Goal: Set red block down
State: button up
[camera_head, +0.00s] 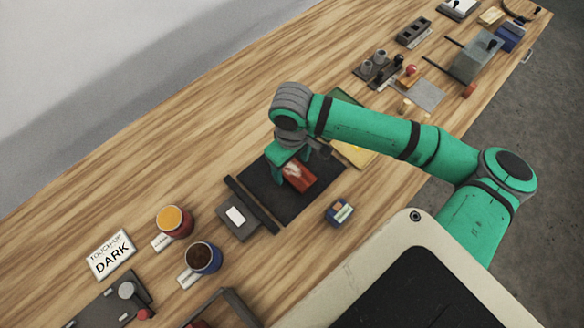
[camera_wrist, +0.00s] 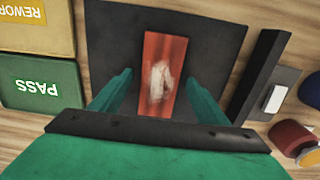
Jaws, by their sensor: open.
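The red block (camera_head: 302,177) lies on a dark square mat (camera_head: 262,183) on the wooden bench. It also shows in the wrist view (camera_wrist: 163,48), with a pale, scuffed patch on its upper face. My gripper (camera_head: 287,170) is over the block. In the wrist view my green fingers (camera_wrist: 160,82) are open, one on each side of the block, with a gap visible on both sides. Part of the block is hidden by my gripper in the head view, and its near end is cut off by my gripper's palm in the wrist view.
A dark bar (camera_head: 251,204) and a grey box with a white top (camera_head: 236,217) stand left of the mat. A green PASS box (camera_wrist: 40,88) and a yellow REWORK box (camera_wrist: 36,28) are beside it.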

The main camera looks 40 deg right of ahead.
jog(key=shift+f, duration=0.3)
jog(key=shift+w, duration=0.1)
jog(key=c, duration=1.3)
